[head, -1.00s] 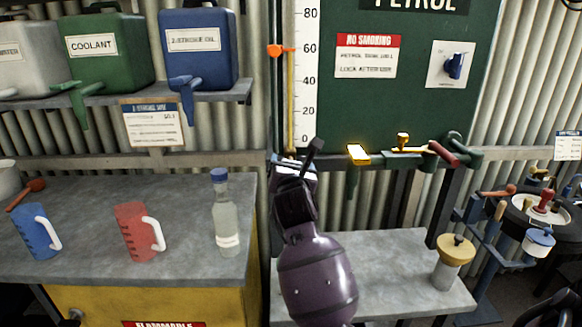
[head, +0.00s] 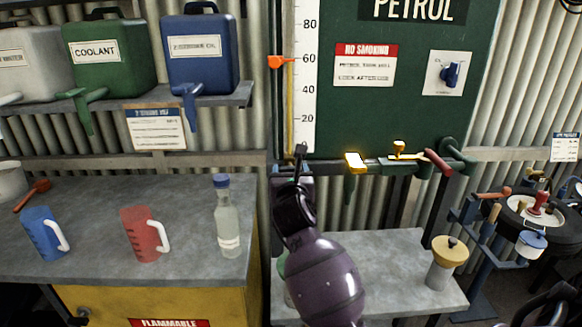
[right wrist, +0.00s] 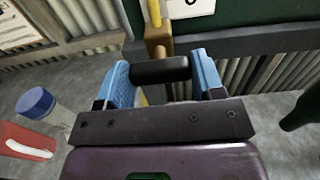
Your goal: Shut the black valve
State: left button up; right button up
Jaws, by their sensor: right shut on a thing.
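The black valve (right wrist: 160,70) shows in the right wrist view as a short black bar handle on a brass fitting (right wrist: 158,38), below a yellow tube. The two blue fingertips of my right gripper (right wrist: 163,80) are at either end of the bar, shut on it. In the head view my right gripper (head: 293,195) is at the foot of the white gauge scale (head: 303,80), left of the green tank (head: 410,110). My own purple wrist hides much of the fitting there. My left gripper is in neither view.
A pipe with a yellow handle (head: 355,162) and a red lever (head: 438,162) runs right of my gripper. A bench on the left carries a bottle (head: 227,225), a red jug (head: 143,235) and a blue jug (head: 43,235). A yellow-topped can (head: 448,255) stands at right.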

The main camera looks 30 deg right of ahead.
jog(key=o, duration=0.9)
jog(key=b+v, duration=0.1)
jog(key=v, duration=0.9)
jog(key=shift+s+a, duration=0.3)
